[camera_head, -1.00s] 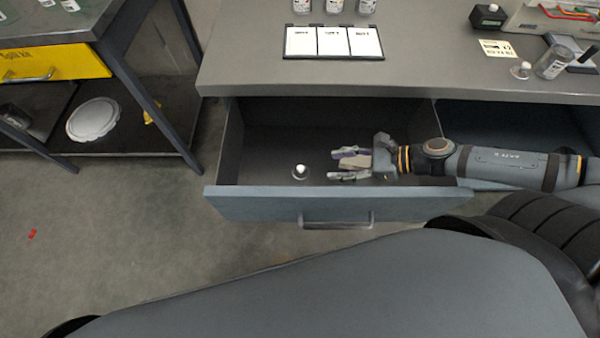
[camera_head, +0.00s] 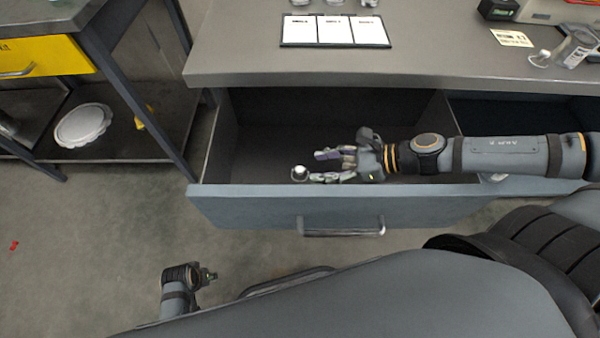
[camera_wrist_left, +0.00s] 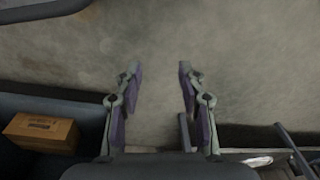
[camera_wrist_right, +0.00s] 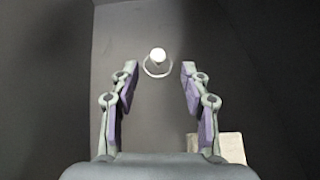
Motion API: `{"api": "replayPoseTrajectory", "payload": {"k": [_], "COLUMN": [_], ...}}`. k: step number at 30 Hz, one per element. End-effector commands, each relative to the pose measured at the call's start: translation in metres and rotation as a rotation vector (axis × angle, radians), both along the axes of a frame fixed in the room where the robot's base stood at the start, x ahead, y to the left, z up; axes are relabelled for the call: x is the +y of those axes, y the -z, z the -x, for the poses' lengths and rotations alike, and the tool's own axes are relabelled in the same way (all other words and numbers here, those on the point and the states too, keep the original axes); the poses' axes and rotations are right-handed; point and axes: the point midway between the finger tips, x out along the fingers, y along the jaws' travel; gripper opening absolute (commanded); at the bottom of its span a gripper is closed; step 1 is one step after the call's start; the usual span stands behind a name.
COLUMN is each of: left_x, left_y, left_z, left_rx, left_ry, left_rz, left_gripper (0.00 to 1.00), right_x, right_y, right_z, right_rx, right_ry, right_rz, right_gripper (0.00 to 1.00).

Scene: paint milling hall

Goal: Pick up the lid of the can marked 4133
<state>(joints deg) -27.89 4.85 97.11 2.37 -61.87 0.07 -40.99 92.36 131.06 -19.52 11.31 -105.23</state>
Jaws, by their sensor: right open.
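A small lid with a round white knob (camera_head: 300,173) lies in the open drawer (camera_head: 262,197). In the right wrist view the lid (camera_wrist_right: 157,61) lies just beyond my fingertips, about midway between them; I see no mark on it. My right gripper (camera_head: 320,166) is open and empty inside the drawer, just right of the lid; its fingers also show apart in the right wrist view (camera_wrist_right: 159,76). My left gripper (camera_head: 210,276) is low over the floor; in the left wrist view it is open and empty (camera_wrist_left: 157,74). No can number is legible.
The counter (camera_head: 420,72) overhangs the drawer's back and carries a tray of white cards (camera_head: 335,30), a clear labelled jar (camera_head: 577,50) and another knobbed lid (camera_head: 541,59). A pale block (camera_wrist_right: 232,147) lies near my right finger. A cardboard box (camera_wrist_left: 42,131) shows in the left wrist view.

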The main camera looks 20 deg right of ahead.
Motion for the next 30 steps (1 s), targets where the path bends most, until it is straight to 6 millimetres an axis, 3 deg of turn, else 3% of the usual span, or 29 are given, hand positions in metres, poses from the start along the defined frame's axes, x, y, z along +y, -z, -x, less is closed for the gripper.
{"api": "replayPoseTrajectory", "payload": {"k": [5,11,16,22,30], "left_x": [-0.007,-0.018,-0.035,-0.044,-0.049], "left_y": [-0.021,-0.070,-0.082,-0.064,-0.067], "left_z": [-0.006,-0.008,-0.005,-0.042,-0.069], "left_rx": [-0.001,0.005,-0.078,-0.333,-0.553], "left_ry": [0.004,0.015,0.035,0.033,0.020], "left_rz": [0.012,0.030,0.081,0.122,0.149], "left_gripper": [0.40,0.40,0.40,0.40,0.40], "right_x": [0.004,0.011,0.025,0.034,0.041], "right_y": [0.006,0.011,0.025,0.026,0.026], "right_z": [-0.002,-0.004,-0.009,-0.015,-0.018], "right_rx": [-0.001,-0.001,-0.003,-0.004,0.000], "right_ry": [-0.001,-0.002,-0.003,-0.004,0.000], "right_rz": [0.002,0.002,0.004,0.001,0.001], "right_gripper": [0.47,0.47,0.47,0.47,0.47]}}
